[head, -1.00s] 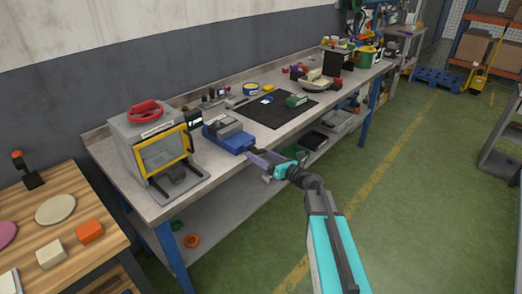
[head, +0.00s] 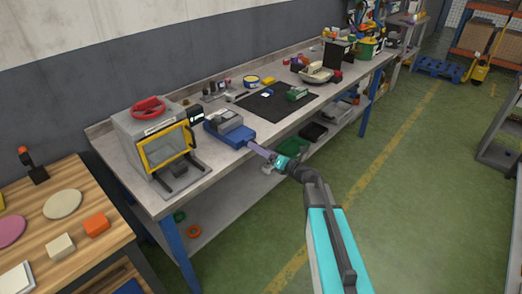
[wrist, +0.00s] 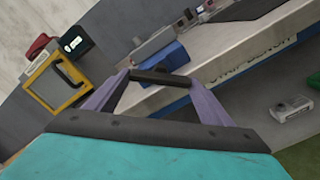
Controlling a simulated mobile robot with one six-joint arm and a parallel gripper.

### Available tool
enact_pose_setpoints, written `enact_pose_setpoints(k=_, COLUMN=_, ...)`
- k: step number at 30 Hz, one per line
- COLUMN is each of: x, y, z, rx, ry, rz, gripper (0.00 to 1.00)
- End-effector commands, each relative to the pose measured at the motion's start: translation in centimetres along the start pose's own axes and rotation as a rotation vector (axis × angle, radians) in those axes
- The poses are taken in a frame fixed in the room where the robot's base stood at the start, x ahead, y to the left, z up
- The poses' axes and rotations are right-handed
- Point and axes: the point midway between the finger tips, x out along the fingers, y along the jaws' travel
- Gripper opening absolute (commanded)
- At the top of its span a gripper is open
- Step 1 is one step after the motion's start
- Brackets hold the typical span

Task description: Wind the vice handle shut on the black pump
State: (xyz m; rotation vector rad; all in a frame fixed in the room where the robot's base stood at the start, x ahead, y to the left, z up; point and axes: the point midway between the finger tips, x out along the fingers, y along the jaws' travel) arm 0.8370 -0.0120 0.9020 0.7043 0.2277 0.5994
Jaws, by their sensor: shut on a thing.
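The vice (head: 238,137), with a blue body and grey jaws, sits at the front edge of the workbench. It also shows in the wrist view (wrist: 168,62), just beyond my fingertips. My gripper (head: 252,148) is at the vice's front, and its purple fingers reach toward it. In the wrist view my gripper (wrist: 135,82) is shut on the dark bar of the vice handle (wrist: 160,77), which lies across between the fingers. I cannot make out the black pump between the jaws.
A grey cabinet with a yellow-framed window (head: 168,148) stands left of the vice. A black mat (head: 270,105) lies to its right with a green part (head: 297,93) on it. A lower shelf (head: 215,207) runs under the bench.

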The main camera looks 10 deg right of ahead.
Motion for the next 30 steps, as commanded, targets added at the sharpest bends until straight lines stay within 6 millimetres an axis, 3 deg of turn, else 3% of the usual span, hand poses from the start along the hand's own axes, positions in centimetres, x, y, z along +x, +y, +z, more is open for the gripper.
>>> enact_pose_setpoints(k=1, x=0.0, y=0.1, z=-0.5, rx=-0.002, ry=0.009, rz=0.004, gripper=0.53)
enact_pose_setpoints(k=2, x=0.0, y=0.1, z=-0.5, rx=-0.002, ry=0.009, rz=0.004, gripper=0.78)
enact_pose_setpoints(k=5, x=0.0, y=0.1, z=-0.4, rx=-0.002, ry=0.007, rz=0.003, gripper=0.94)
enact_pose_setpoints(k=20, x=-0.7, y=0.0, z=-0.1, rx=-0.002, ry=0.001, rz=0.0, gripper=0.94)
enact_pose_setpoints(k=30, x=-4.3, y=0.0, z=-0.2, rx=-0.003, ry=0.001, rz=0.0, gripper=0.94)
